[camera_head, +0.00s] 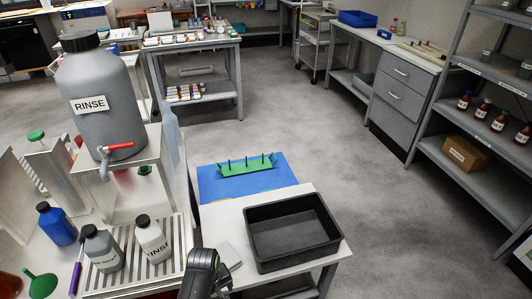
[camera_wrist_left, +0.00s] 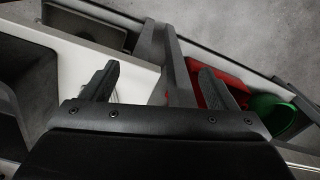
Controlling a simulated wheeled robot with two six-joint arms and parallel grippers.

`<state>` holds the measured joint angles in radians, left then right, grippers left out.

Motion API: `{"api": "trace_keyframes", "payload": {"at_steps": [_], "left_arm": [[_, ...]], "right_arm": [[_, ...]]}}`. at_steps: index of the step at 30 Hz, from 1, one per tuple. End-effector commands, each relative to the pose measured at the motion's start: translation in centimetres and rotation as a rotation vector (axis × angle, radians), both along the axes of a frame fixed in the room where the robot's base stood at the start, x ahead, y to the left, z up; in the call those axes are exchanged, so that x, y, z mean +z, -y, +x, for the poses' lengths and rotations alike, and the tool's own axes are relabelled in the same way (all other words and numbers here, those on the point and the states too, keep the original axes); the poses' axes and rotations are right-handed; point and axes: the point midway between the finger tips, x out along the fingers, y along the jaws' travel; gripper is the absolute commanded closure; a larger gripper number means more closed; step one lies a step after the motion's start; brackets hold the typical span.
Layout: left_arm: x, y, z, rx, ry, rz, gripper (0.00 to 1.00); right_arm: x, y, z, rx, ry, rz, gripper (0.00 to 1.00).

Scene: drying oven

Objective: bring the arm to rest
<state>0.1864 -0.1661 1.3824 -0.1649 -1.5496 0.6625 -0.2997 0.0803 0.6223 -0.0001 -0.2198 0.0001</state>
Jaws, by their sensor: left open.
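My left gripper (camera_wrist_left: 158,84) shows in the left wrist view with its two dark fingers spread wide. Nothing is held between them. Beneath and beyond the fingers are a pale surface, a grey post, a red thing (camera_wrist_left: 212,82) and a green round thing (camera_wrist_left: 272,115). In the head view a black part of my arm (camera_head: 203,272) rises at the bottom edge, beside the white table; no gripper fingers can be made out there. My right gripper is in neither view.
A black tray (camera_head: 342,232) sits on the white table, by a blue mat with a green pegged rack (camera_head: 246,164). To the left are a large grey RINSE container (camera_head: 100,88) with a red-handled tap, several bottles and a green funnel (camera_head: 40,286). Open floor lies beyond.

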Motion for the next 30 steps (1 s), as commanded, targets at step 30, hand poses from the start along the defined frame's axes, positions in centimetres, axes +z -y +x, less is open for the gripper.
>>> {"api": "trace_keyframes", "payload": {"at_steps": [30], "left_arm": [[-25.8, -15.3, -36.2, -0.529, 0.054, 0.110, 0.20]], "right_arm": [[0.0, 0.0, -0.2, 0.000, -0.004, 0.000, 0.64]]}}
